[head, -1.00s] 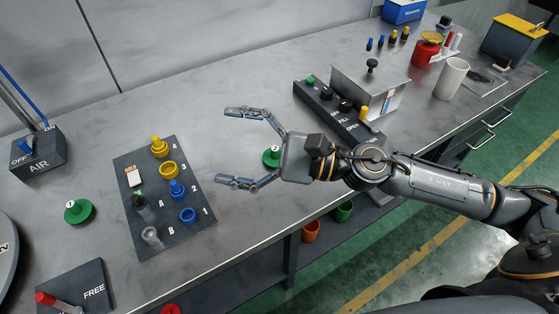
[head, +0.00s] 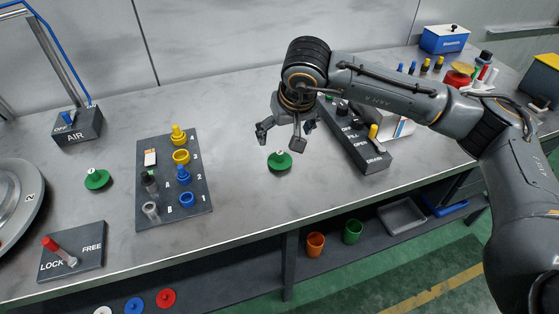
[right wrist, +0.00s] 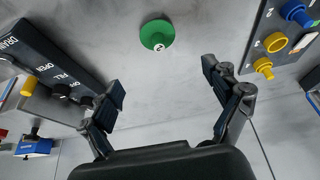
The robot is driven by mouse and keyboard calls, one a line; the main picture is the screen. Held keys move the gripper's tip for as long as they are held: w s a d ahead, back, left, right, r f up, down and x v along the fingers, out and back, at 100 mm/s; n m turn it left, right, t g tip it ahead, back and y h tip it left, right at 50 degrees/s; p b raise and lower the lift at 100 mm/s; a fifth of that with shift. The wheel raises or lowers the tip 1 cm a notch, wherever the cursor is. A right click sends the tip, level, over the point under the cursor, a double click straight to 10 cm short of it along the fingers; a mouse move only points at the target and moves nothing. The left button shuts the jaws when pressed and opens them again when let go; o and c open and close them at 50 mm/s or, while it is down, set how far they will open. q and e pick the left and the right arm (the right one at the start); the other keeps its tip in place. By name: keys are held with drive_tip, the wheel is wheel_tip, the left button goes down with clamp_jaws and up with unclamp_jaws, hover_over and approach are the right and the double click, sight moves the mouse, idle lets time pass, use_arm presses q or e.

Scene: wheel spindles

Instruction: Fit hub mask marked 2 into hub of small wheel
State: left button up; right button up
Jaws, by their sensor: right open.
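The green hub mask marked 2 (head: 279,161) lies flat on the bench with its knob up. It also shows in the right wrist view (right wrist: 157,35), where the 2 can be read, beyond my fingertips and touching neither. My right gripper (head: 281,138) is open and empty, with its fingers pointing down, just behind the mask in the head view. Its spread fingers also show in the right wrist view (right wrist: 164,80). A grey round disc (head: 20,205) is cut off at the left edge; I cannot tell whether it is the small wheel. My left gripper is not in view.
Another green mask (head: 97,179) lies farther left. A dark board (head: 155,218) with several coloured plugs and rings stands between the masks. A dark control block (head: 374,158) is close right of my gripper. The LOCK/FREE panel (head: 88,262) is at front left.

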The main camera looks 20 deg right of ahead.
sight(280, 153)
drive_tip(key=x, duration=0.5)
drive_tip(key=shift+w+f+p, duration=0.1)
drive_tip(key=shift+f+p, duration=0.2)
drive_tip(key=shift+f, duration=0.05)
drive_tip(key=p+x, duration=0.1)
drive_tip(key=x, duration=0.3)
drive_tip(key=shift+f+p, duration=0.35)
drive_tip(key=shift+w+f, duration=0.2)
drive_tip(key=shift+f, duration=0.25)
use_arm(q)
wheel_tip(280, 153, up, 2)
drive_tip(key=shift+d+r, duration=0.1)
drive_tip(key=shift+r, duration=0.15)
use_arm(e)
drive_tip(key=c, duration=1.3)
drive_tip(key=shift+r, duration=0.1)
